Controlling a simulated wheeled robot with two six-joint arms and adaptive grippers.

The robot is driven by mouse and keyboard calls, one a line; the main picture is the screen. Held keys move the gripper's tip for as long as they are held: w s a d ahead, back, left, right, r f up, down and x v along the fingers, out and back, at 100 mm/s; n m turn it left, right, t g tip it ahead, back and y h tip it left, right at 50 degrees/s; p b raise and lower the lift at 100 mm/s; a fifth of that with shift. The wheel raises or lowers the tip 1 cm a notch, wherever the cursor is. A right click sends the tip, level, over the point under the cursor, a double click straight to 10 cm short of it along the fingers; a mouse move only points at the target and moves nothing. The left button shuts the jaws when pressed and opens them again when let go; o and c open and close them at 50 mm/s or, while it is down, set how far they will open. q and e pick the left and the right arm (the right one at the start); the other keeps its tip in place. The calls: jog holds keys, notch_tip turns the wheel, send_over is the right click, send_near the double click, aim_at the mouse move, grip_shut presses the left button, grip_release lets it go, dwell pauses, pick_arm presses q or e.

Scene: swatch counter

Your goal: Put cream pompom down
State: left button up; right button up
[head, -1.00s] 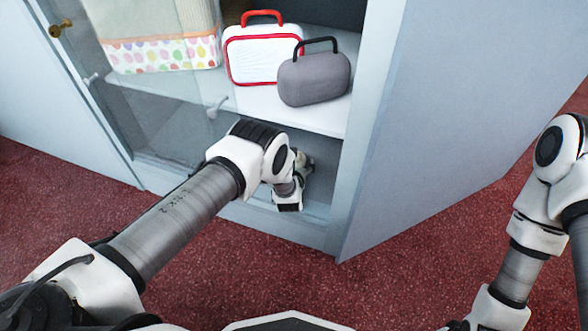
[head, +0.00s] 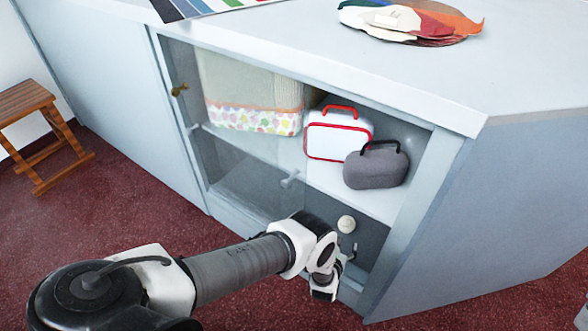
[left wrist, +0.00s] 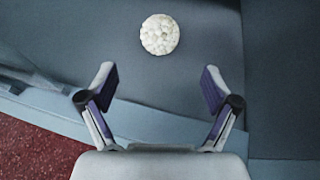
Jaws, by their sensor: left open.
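The cream pompom (head: 346,224) is a small round bobbly ball on the lower shelf inside the cabinet. In the left wrist view the pompom (left wrist: 160,34) lies on the grey shelf floor, beyond the fingertips and roughly centred between them. My left gripper (left wrist: 157,80) is open, its two fingers spread wide with nothing between them. In the head view my left gripper (head: 347,262) is at the cabinet's lower opening, in front of the pompom and apart from it, partly hidden by its own wrist. My right gripper is not in view.
Above, the shelf holds a grey case (head: 376,169), a white case with red trim (head: 338,141) and a fabric bin (head: 253,118). A glass pane (head: 235,160) covers the opening's left part. Swatches (head: 412,20) lie on the countertop (head: 330,45). A wooden stool (head: 38,130) stands left.

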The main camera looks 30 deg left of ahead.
pick_arm(q)
jog(key=s+a+m+g, duration=0.1)
jog(key=m, duration=0.2)
jog(key=s+a+m+g, duration=0.1)
jog(key=s+m, duration=0.1)
jog(key=m, duration=0.2)
jog(key=s+a+m+g, duration=0.1)
jog(key=s+a+m, duration=0.1)
jog(key=m, duration=0.1)
jog(key=shift+s+r+h, duration=0.1)
jog(key=shift+s+h, duration=0.05)
jog(key=shift+h, duration=0.25)
jog(key=s+a+r+m+g+h, duration=0.1)
jog(key=s+r+m+g, duration=0.4)
jog(key=s+m, duration=0.9)
jog(key=s+a+r+m+g+h, duration=0.1)
jog(key=s+r+m+g, duration=0.4)
jog(key=s+r+m, duration=0.6)
jog(key=s+a+m, duration=0.1)
jog(key=s+m, duration=0.2)
jog(key=s, duration=0.1)
jog(key=shift+s+r, duration=0.25)
jog(key=shift+r, duration=0.05)
